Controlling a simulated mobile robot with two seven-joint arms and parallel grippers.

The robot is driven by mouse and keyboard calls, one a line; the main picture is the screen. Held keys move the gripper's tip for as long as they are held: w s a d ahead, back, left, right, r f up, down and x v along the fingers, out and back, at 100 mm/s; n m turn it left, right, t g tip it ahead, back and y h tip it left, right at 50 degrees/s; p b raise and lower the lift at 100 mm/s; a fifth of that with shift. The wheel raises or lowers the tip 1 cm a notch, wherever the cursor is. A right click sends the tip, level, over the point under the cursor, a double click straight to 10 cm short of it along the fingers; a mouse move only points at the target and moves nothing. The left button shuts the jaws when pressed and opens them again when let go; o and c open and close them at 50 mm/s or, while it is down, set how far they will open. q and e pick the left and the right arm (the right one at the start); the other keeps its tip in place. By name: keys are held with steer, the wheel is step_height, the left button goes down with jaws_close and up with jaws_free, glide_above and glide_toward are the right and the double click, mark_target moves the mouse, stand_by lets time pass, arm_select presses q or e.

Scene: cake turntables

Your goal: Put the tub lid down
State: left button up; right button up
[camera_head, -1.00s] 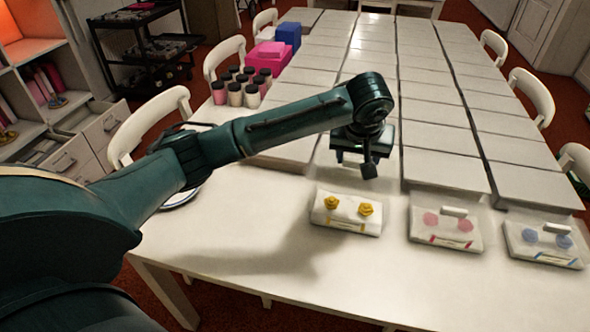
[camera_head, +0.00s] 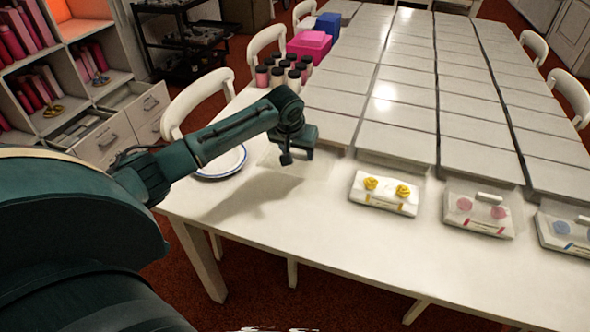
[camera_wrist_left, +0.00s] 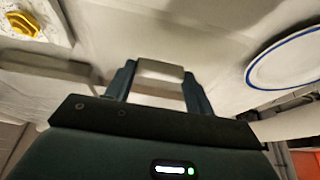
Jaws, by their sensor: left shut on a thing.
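My left gripper (camera_head: 290,157) is shut on the tub lid (camera_head: 318,171), a clear, faint sheet under it in the head view. In the left wrist view the lid's pale handle (camera_wrist_left: 160,70) sits between my fingers. The lid is over the bare table between the plate and the yellow-flower tub. I cannot tell whether it touches the tabletop. The tub with yellow flowers (camera_head: 384,193) is uncovered, to the right of the lid. It shows at the top left of the wrist view (camera_wrist_left: 22,24). My right gripper is not in view.
A blue-rimmed white plate (camera_head: 222,163) lies left of the lid. Lidded tubs with pink (camera_head: 478,211) and blue (camera_head: 566,232) pieces stand farther right. White boxes (camera_head: 397,141) fill the table behind. Several dark-capped jars (camera_head: 278,76) stand at the back left. The front table strip (camera_head: 310,225) is clear.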

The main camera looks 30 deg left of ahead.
mark_target(296, 163)
arm_select(q)
steer(key=shift+f, duration=2.75)
steer(key=shift+f, duration=0.15)
steer(key=o, duration=0.9)
steer(key=shift+o, duration=0.2)
steer(key=p+v, duration=0.1)
steer(key=v, duration=1)
steer(key=shift+s+d+r, duration=0.1)
steer(key=shift+s+r, duration=0.2)
steer(key=shift+r, duration=0.3)
steer(key=shift+d, duration=0.1)
